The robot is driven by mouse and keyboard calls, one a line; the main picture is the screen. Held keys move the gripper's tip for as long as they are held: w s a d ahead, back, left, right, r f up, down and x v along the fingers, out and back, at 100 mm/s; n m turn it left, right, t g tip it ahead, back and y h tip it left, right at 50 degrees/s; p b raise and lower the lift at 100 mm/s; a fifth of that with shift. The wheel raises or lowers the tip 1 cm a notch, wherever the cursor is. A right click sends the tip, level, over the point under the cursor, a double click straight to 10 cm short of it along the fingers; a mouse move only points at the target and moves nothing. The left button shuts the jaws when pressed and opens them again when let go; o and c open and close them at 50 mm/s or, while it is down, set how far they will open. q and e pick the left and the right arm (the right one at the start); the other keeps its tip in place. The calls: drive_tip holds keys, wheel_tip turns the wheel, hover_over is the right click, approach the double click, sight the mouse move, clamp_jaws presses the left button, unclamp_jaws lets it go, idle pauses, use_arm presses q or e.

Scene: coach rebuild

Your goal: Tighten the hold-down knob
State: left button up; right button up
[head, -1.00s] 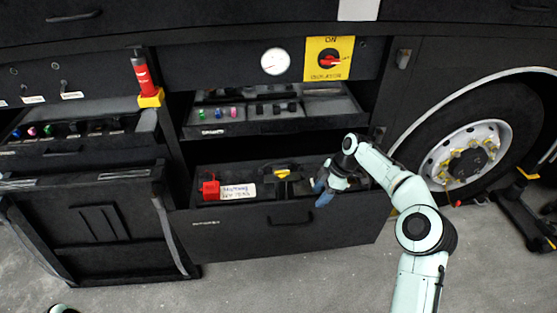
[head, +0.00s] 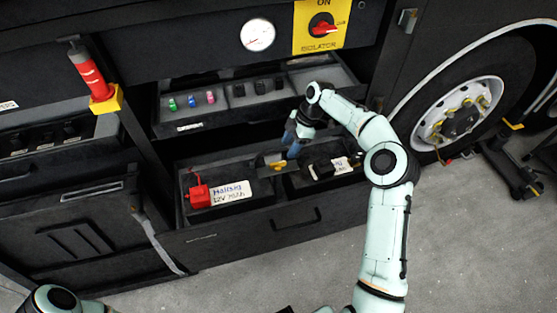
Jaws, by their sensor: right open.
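The open lower drawer (head: 245,232) holds a black battery with a red terminal cover (head: 199,193) and a white label (head: 230,193). A second dark battery with a white label (head: 342,165) sits on its right. Between them a small yellow part (head: 277,163) of the hold-down shows; the knob itself is mostly hidden behind or beneath my right gripper, and I cannot make out its shape. My right gripper (head: 292,147), with blue fingers, is open and points down just above this spot. I cannot tell whether it touches the knob. My left gripper is out of view.
Above is an open shallow drawer (head: 185,127) with coloured small parts. A yellow isolator panel (head: 320,27) and a gauge (head: 258,35) are above that. A red-and-yellow tool (head: 92,78) stands at left. The wheel (head: 458,113) is at right; the floor in front is clear.

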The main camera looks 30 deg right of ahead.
sight(279, 163)
drive_tip(key=x, duration=0.9)
drive_tip(key=shift+w+a, duration=0.1)
drive_tip(key=shift+a, duration=0.05)
drive_tip(key=c, duration=1)
